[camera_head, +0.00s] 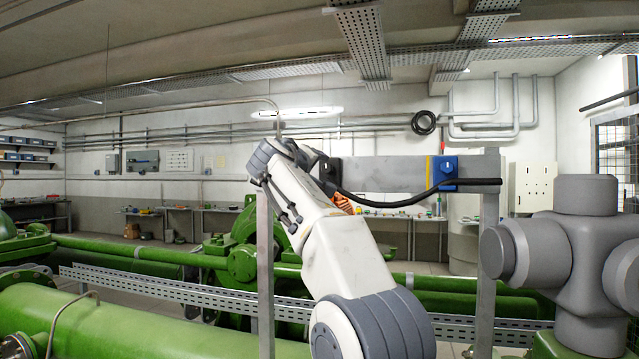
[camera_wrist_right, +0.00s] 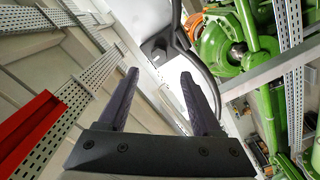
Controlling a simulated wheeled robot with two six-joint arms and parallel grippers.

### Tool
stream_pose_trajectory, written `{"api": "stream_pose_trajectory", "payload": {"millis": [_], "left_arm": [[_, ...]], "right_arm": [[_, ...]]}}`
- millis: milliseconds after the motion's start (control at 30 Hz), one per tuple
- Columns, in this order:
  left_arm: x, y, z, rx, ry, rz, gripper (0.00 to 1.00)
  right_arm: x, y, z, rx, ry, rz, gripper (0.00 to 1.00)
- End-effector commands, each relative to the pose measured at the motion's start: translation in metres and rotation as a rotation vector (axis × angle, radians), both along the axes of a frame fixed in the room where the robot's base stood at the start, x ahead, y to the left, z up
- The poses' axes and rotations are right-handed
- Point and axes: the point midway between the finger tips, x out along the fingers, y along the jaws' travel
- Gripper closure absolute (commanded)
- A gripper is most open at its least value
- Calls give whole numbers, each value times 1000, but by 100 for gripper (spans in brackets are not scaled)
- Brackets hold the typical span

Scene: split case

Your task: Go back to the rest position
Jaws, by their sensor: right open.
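My right gripper shows from close up in the wrist view (camera_wrist_right: 159,75); its two dark fingers are apart with nothing held between them. In the head view, a white arm with grey joints rises from the bottom centre. Dark gripper parts (camera_head: 326,170) show at its upper end, partly hidden by the arm, in front of or near the left end of a grey metal panel (camera_head: 385,173). I cannot tell whether they touch the panel. My left gripper is not in view.
The panel hangs between two upright posts (camera_head: 487,260).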

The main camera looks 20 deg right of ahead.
Motion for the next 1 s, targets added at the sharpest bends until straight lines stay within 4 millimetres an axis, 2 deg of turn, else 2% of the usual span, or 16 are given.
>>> {"api": "stream_pose_trajectory", "payload": {"millis": [33, 200, 733, 867, 967, 1000], "left_arm": [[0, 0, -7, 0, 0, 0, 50], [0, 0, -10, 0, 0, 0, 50], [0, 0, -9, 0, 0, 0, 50], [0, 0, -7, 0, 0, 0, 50], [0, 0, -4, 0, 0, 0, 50], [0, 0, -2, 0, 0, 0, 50]], "right_arm": [[-6, 5, -3, 0, -1, 3, 34], [-15, 10, 0, 0, -1, 1, 34], [-15, 14, -3, 6, 12, 9, 34], [-14, 38, -30, 47, 94, 75, 34], [-21, 73, -73, 111, 217, 162, 34], [-28, 88, -94, 141, 275, 200, 34]]}}
